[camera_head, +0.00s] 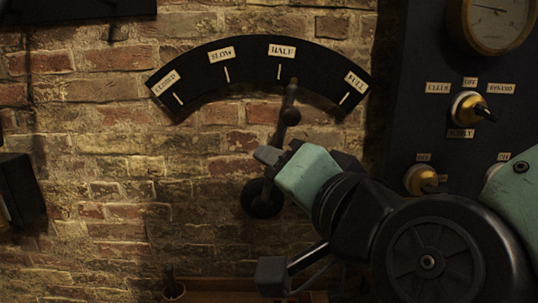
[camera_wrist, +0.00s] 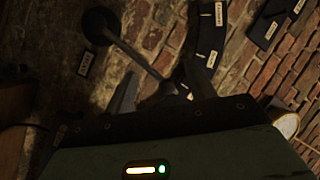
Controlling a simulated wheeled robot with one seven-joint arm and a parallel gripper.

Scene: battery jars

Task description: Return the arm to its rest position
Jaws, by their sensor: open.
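My gripper (camera_head: 272,157) is in front of the brick wall, close to a dark lever (camera_head: 284,130) with a round knob on its shaft. The lever rises from a round pivot (camera_head: 262,198), and its tip is just right of the HALF mark on a black arc plate (camera_head: 222,62). The plate is labelled CLOSED, SLOW, HALF and FULL. In the wrist view my gripper (camera_wrist: 158,82) is open, with the lever shaft (camera_wrist: 136,54) running toward the space between its fingers. Contact with the lever cannot be told. My arm hides part of the lever's surroundings.
A dark panel (camera_head: 408,115) on the right carries a gauge (camera_head: 497,22), a brass selector (camera_head: 468,108) and a smaller brass knob (camera_head: 420,180), close to my arm. A dark box (camera_head: 20,190) is at the left edge.

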